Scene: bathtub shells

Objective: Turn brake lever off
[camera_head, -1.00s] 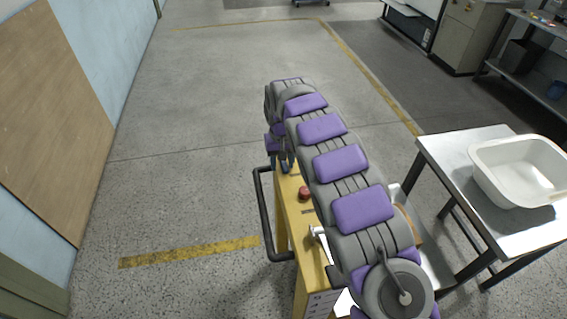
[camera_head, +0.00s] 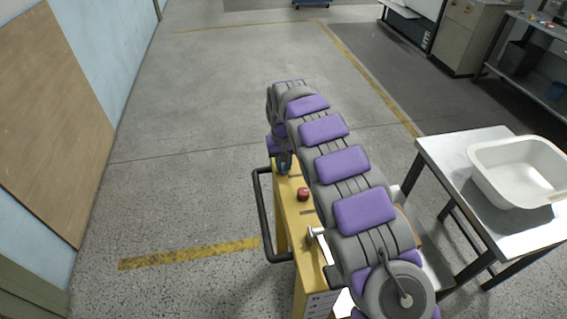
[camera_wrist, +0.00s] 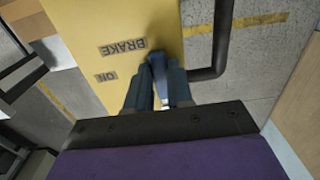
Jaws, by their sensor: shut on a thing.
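The yellow cart top (camera_wrist: 90,35) carries labels reading "BRAKE" (camera_wrist: 121,46) and "ON" (camera_wrist: 105,77), upside down in the wrist view. My gripper (camera_wrist: 158,85) is beside the BRAKE label, with its blue-grey fingers closed on the brake lever (camera_wrist: 158,68). Only a small part of the lever shows between the fingers. In the head view my gripper (camera_head: 283,163) is at the far end of the yellow cart top, and the lever cannot be made out there.
A red button (camera_head: 303,194) and a metal fitting (camera_head: 316,233) are on the cart top. A black handle rail (camera_head: 262,215) runs along its left side. A table (camera_head: 450,160) with a white tub (camera_head: 515,170) stands at right. The floor at left is clear.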

